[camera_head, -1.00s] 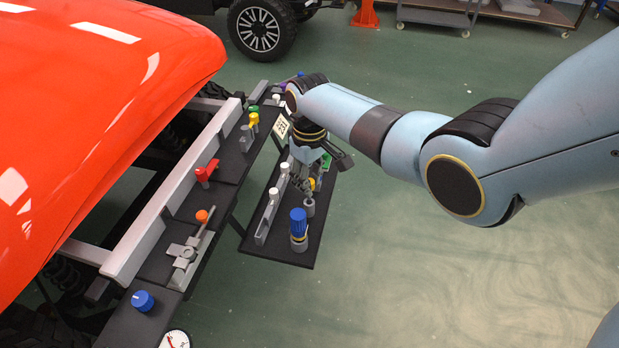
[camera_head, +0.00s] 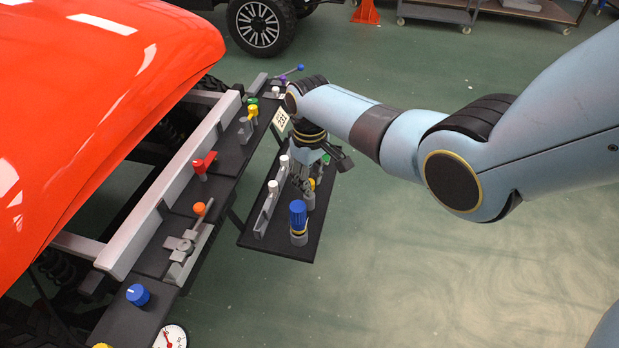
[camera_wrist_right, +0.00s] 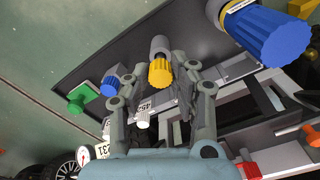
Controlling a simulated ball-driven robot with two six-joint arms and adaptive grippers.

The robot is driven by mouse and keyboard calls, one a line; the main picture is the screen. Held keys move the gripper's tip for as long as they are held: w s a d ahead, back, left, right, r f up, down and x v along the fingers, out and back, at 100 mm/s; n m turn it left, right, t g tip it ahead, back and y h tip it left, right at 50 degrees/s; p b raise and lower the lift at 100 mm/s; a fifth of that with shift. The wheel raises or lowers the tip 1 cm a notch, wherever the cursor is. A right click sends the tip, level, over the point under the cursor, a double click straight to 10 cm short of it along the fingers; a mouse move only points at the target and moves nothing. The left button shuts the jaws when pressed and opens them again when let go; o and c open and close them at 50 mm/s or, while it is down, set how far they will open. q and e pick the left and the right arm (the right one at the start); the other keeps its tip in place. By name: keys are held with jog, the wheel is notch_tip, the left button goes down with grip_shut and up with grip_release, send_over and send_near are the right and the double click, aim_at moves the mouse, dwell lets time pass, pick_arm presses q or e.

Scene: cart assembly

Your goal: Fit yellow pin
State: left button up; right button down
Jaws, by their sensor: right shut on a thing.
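The yellow pin (camera_wrist_right: 160,72) is between the fingers of my right gripper (camera_wrist_right: 164,68) in the wrist view, and the gripper is shut on it. The pin's far end meets a grey cylindrical socket (camera_wrist_right: 159,46) on the dark panel; how deep it sits in the socket I cannot tell. In the head view my right gripper (camera_head: 301,180) points down over the lower black shelf (camera_head: 285,243), and the pin is mostly hidden behind the fingers. My left gripper is not in view.
A large blue ribbed knob (camera_head: 298,215) stands close in front of the gripper. White-topped pegs on a grey bar (camera_head: 265,215) are just left. The upper black ledge carries a red handle (camera_head: 203,163), an orange knob (camera_head: 199,208) and a blue dial (camera_head: 138,294). Open floor lies right.

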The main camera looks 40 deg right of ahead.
jog(key=shift+f+b, duration=0.9)
jog(key=shift+f, duration=0.4)
jog(key=c, duration=1)
grip_release()
jog(key=shift+c, duration=0.2)
jog(key=shift+r, duration=0.15)
notch_tip(320, 180, up, 12)
